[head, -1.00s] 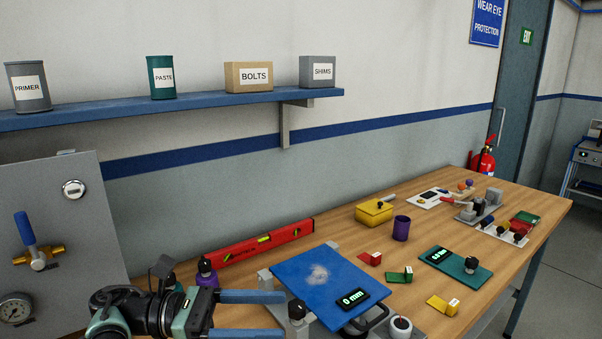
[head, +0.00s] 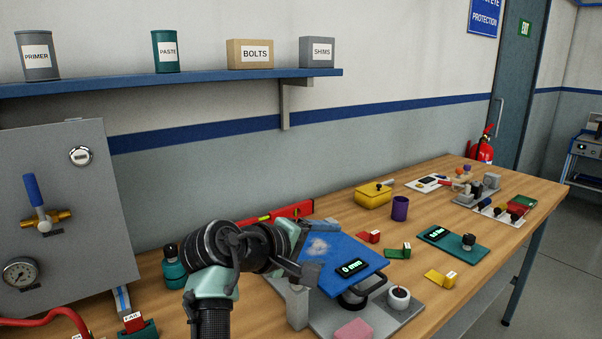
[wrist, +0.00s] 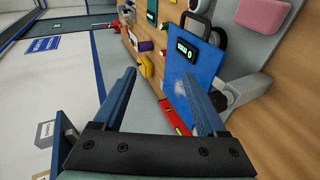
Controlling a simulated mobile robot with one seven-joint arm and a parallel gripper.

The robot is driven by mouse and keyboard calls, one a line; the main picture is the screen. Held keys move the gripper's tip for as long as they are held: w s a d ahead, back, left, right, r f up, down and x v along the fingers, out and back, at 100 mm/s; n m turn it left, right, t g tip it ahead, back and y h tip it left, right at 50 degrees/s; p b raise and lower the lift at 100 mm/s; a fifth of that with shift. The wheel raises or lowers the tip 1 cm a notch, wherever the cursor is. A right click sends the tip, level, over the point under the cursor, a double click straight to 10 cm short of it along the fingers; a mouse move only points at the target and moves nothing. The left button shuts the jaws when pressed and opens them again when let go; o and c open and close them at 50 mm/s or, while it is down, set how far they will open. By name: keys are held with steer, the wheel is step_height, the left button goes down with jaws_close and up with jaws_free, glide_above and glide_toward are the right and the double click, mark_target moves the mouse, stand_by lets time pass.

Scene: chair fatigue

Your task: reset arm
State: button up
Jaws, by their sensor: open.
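My gripper (wrist: 158,73) is open in the wrist view, its two blue fingers wide apart with nothing between them. Beyond the fingers, the blue plate (wrist: 196,75) with its lit display shows turned sideways. In the head view, my dark and teal arm (head: 236,245) stands over the front left part of the bench. It overlaps the left edge of the blue plate (head: 350,250). I cannot tell the height of the gripper above the bench.
A red level (head: 290,212) lies partly hidden behind my arm. A grey panel (head: 85,190) with gauge and valve stands left. A teal bottle (head: 173,268) is close to my arm. A purple cup (head: 400,208) and yellow box (head: 373,195) stand right. The shelf (head: 180,80) hangs above.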

steer(key=s+r+m+t+y+b, duration=0.1)
steer(key=s+r+m+t+y, duration=0.1)
steer(key=r+t, duration=0.35)
steer(key=s+r+m+t+y+b, duration=0.1)
steer(key=s+r+m+t+b, duration=0.15)
steer(key=r, duration=0.55)
steer(key=s+a+r+m+t+y, duration=0.25)
steer(key=s+r+t, duration=0.25)
steer(key=s+r, duration=0.45)
steer(key=s+a+r+m+t+y, duration=0.1)
steer(key=s+r+t+y, duration=0.35)
steer(key=s, duration=0.85)
step_height(320, 180, up, 14)
steer(key=h+p, duration=0.1)
steer(key=p, duration=1.1)
steer(key=shift+w+p, duration=0.3)
steer(key=shift+w, duration=0.1)
steer(key=shift+t, duration=0.25)
